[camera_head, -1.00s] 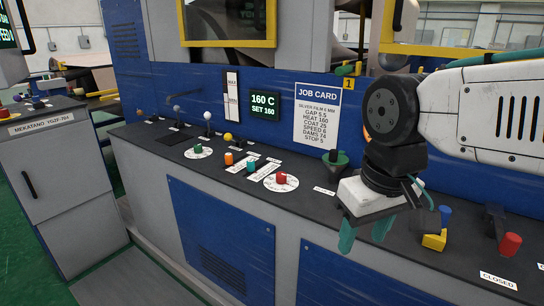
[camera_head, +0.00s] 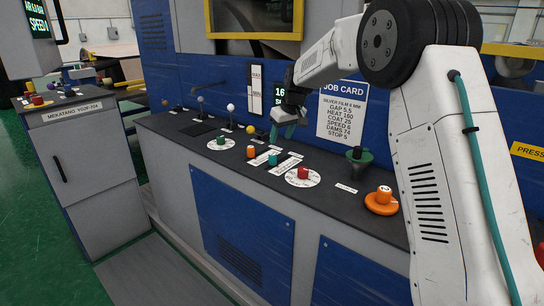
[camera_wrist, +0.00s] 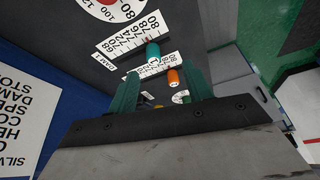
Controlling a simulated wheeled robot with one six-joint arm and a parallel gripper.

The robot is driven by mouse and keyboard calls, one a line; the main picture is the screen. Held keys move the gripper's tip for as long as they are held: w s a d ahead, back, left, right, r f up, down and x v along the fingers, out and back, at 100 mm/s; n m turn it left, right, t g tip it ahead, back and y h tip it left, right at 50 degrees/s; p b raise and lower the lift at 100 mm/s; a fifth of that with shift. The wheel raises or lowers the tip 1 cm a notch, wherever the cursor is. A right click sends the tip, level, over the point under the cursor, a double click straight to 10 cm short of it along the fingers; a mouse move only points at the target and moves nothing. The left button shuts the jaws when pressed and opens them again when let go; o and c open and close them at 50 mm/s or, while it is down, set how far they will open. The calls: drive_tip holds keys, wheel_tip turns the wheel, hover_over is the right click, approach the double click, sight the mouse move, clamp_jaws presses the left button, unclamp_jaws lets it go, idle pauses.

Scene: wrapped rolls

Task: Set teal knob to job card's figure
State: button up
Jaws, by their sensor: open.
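The teal knob (camera_head: 272,159) stands on the dark console top, between printed scale strips. In the wrist view the teal knob (camera_wrist: 153,52) is near the higher-number end of a strip (camera_wrist: 130,35) running from the 60s to 80; its exact reading I cannot tell. The job card (camera_head: 343,112) on the blue panel lists gap 5.5, heat 160, coat 25, speed 6, dams 74, stop 5. My gripper (camera_head: 286,130) is open and empty, above and behind the knob, apart from it. In the wrist view its teal fingers (camera_wrist: 160,92) point toward the console.
An orange knob (camera_head: 251,151) stands left of the teal one, a red knob (camera_head: 303,173) on a white dial to its right. A green knob on a dial (camera_head: 221,141), a yellow-topped knob (camera_head: 251,129) and levers (camera_head: 230,107) stand farther left. An orange button (camera_head: 382,198) is at right.

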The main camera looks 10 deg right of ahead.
approach(273, 154)
wheel_tip(273, 154, down, 2)
drive_tip(key=x, duration=0.8)
drive_tip(key=shift+w+a+f, duration=0.15)
drive_tip(key=shift+w+a, duration=0.1)
drive_tip(key=shift+w, duration=0.15)
